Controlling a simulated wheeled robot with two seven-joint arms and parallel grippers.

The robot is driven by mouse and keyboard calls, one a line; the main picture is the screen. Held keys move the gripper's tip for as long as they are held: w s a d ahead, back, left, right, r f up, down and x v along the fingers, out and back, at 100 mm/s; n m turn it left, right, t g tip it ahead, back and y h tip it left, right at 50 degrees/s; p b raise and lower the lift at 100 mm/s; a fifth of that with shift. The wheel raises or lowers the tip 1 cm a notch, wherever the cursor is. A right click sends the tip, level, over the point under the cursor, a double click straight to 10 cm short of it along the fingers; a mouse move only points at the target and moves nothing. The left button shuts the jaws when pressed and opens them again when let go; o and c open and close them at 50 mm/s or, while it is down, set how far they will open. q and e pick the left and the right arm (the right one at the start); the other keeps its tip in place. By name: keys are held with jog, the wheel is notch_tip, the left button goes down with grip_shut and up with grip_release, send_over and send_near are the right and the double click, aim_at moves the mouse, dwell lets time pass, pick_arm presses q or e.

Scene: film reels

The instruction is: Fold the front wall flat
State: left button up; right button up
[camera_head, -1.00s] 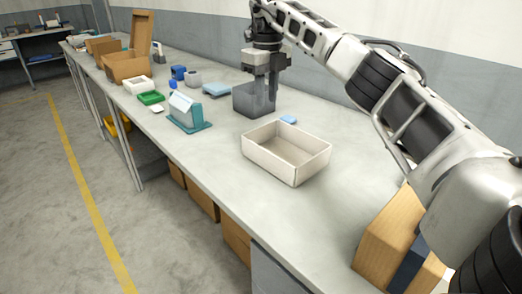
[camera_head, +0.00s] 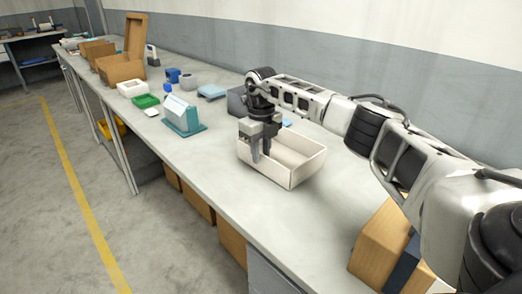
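An open, light cream box (camera_head: 295,172) with upright walls stands on the bench; its long front wall faces the lower left. My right gripper (camera_head: 261,152) points down at the left part of this box. One fingertip overlaps the outer face of the front wall, and the other shows close behind it. I cannot tell whether the fingers touch the wall or how far apart they are. The gripper hides part of the box's left end. My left gripper is not in view.
A dark grey bin (camera_head: 236,101) stands behind my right gripper, partly hidden. A teal stand (camera_head: 186,125), a green tray (camera_head: 146,101), a small white box (camera_head: 132,88) and cardboard boxes (camera_head: 122,71) lie farther left.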

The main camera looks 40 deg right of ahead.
grip_shut()
jog(key=shift+a+r+h+p, duration=0.15)
jog(key=shift+a+h+p, duration=0.35)
jog(key=shift+h+p, duration=0.25)
jog(key=shift+s+a+h+p, duration=0.1)
jog(key=shift+a+h+p, duration=0.4)
jog(key=shift+h, duration=0.15)
jog(key=shift+a+f+t+h, duration=0.1)
jog(key=shift+a+f+h, duration=0.2)
jog(key=shift+h, duration=0.4)
jog(key=shift+a+f+t+h, duration=0.1)
jog(key=shift+a+f+h, duration=0.1)
jog(key=shift+a+h, duration=0.4)
jog(key=shift+a+f+t+h, duration=0.1)
jog(key=shift+a+f+h, duration=0.15)
jog(key=shift+h, duration=0.55)
